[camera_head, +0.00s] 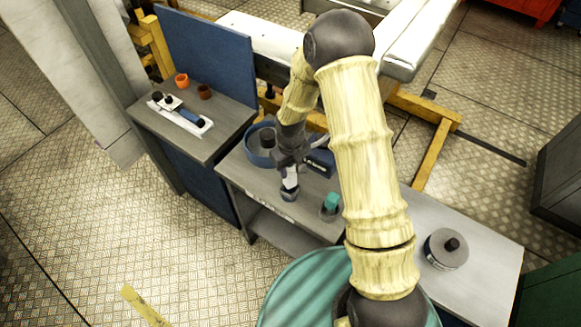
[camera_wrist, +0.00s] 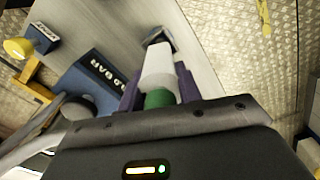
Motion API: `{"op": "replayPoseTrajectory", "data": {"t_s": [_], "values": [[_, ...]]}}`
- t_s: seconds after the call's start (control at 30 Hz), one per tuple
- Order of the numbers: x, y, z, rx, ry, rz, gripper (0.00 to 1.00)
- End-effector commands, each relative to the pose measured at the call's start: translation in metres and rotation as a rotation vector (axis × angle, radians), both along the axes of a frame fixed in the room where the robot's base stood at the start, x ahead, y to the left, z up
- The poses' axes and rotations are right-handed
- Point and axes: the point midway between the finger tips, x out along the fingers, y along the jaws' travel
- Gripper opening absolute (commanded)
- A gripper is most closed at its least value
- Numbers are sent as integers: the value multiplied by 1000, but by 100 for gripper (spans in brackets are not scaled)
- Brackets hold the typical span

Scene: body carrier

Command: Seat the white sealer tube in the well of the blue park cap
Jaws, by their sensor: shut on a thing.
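My gripper (camera_head: 289,168) is shut on the white sealer tube (camera_wrist: 158,68), which sits between its purple fingers in the wrist view. The tube's green end (camera_wrist: 159,98) is close to the gripper body, and its white end points away. A dark blue-grey cap (camera_wrist: 158,37), seemingly the park cap, is right at the tube's far end. In the head view the tube (camera_head: 291,179) is just above this cap (camera_head: 288,195) near the bench's front edge. I cannot tell whether the tube's end is inside the well; the well is hidden.
A dark blue lettered box (camera_head: 321,162) and a blue round tray (camera_head: 252,156) stand behind my gripper. A teal piece on a dark base (camera_head: 331,203) is to its right. A grey disc with a black knob (camera_head: 446,258) is farther right. A higher bench (camera_head: 221,117) is left.

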Motion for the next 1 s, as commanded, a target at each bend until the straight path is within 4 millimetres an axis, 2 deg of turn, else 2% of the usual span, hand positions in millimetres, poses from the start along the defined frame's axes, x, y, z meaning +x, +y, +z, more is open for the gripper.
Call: {"op": "replayPoseTrajectory", "data": {"t_s": [1.0], "values": [[0, 0, -21, 0, -1, 0, 0]]}}
